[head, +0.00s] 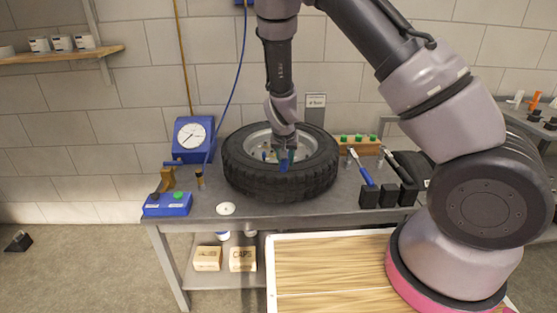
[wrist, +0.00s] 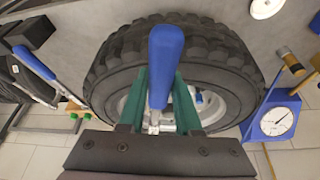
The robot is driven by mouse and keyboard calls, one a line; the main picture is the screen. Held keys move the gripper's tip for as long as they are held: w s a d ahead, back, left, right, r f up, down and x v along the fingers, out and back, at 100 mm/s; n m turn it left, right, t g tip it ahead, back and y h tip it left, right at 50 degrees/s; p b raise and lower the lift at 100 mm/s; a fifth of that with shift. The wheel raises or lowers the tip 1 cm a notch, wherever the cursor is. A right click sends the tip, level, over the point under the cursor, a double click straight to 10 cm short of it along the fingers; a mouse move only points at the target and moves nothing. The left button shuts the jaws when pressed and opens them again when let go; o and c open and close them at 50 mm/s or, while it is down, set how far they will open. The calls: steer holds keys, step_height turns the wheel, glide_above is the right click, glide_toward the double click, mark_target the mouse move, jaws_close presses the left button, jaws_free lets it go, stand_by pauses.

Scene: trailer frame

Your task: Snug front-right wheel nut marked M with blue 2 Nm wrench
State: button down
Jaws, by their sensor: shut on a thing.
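My gripper (head: 284,158) is over the hub of a black tyre and wheel (head: 243,172) lying flat on the bench. It is shut on a blue-handled wrench (wrist: 165,60); in the wrist view the handle stands between my green fingers (wrist: 162,95). The wheel shows below them in the wrist view (wrist: 110,75), with its silver rim (wrist: 213,107) partly covered by the fingers. The wrench's working end and the nuts are mostly hidden, and no M mark is readable. I cannot tell whether the wrench touches a nut.
Another blue-handled tool (head: 362,168) leans at black holders (head: 388,194) right of the wheel. A blue gauge box (head: 192,138) and a blue button box (head: 167,204) stand to the left. A white disc (head: 226,209) lies at the bench's front edge. A wooden block with green pieces (head: 358,146) is behind.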

steer(key=w+d+n+y, duration=0.1)
steer(key=d+n, duration=0.3)
steer(key=d, duration=0.4)
steer(key=w+d+n+y, duration=0.2)
steer(key=d+n, duration=0.3)
steer(key=d, duration=0.3)
steer(key=shift+w+d+g+y, duration=0.15)
steer(key=shift+w+g+y, duration=0.1)
steer(key=shift+g+y, duration=0.05)
stand_by(0.8)
steer(key=shift+s+a+m, duration=0.35)
steer(key=shift+s+a, duration=0.1)
steer(key=shift+a, duration=0.25)
steer(key=shift+s+a+m, duration=0.35)
steer(key=shift+s+a, duration=0.05)
steer(key=shift+a, duration=0.25)
steer(key=shift+s+a+m+h, duration=0.3)
steer(key=shift+a+m, duration=0.1)
steer(key=shift+a, duration=0.4)
steer(key=shift+s+a+m+h, duration=0.3)
steer(key=shift+a+m, duration=0.1)
steer(key=shift+a, duration=0.45)
